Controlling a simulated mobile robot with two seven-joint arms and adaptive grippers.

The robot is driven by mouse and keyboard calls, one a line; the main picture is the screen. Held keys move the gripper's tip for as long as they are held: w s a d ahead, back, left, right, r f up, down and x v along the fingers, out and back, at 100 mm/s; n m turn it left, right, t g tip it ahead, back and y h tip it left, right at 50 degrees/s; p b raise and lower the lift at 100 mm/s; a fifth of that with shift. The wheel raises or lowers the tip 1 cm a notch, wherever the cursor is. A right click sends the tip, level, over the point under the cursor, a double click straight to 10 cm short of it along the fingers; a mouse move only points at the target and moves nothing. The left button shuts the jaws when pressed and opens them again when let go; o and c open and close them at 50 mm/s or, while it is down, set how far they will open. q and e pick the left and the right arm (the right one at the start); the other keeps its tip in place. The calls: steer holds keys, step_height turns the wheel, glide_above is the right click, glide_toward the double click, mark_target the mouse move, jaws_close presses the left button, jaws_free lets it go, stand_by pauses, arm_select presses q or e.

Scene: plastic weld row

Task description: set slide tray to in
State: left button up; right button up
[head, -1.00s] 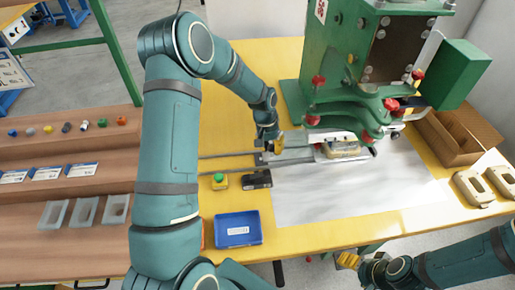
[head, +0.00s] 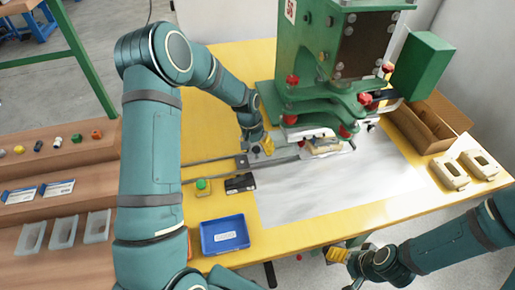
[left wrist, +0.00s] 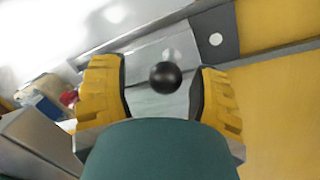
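The slide tray (head: 284,160) is a grey plate on rails; its inner end, carrying a beige part (head: 325,146), lies under the green press. A black ball knob (left wrist: 165,77) on the tray shows in the left wrist view. My left gripper (head: 262,148) is at the tray's left end. In the left wrist view its yellow fingers (left wrist: 162,95) are open on either side of the knob, with gaps to both. My right gripper (head: 338,256) is off the table's front edge, away from the tray; its opening is too small to judge.
The green press (head: 335,50) with red knobs stands behind the tray. A green button (head: 203,186), a black block (head: 240,183) and a blue bin (head: 225,235) are left of the white sheet (head: 330,195). A cardboard box (head: 430,125) and beige parts (head: 450,173) lie right.

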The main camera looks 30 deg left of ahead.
arm_select(q)
steer(key=shift+r, duration=0.1)
step_height(320, 180, up, 12)
steer(key=a, duration=0.2)
steer(key=shift+f, duration=0.2)
steer(key=shift+s+a, duration=0.1)
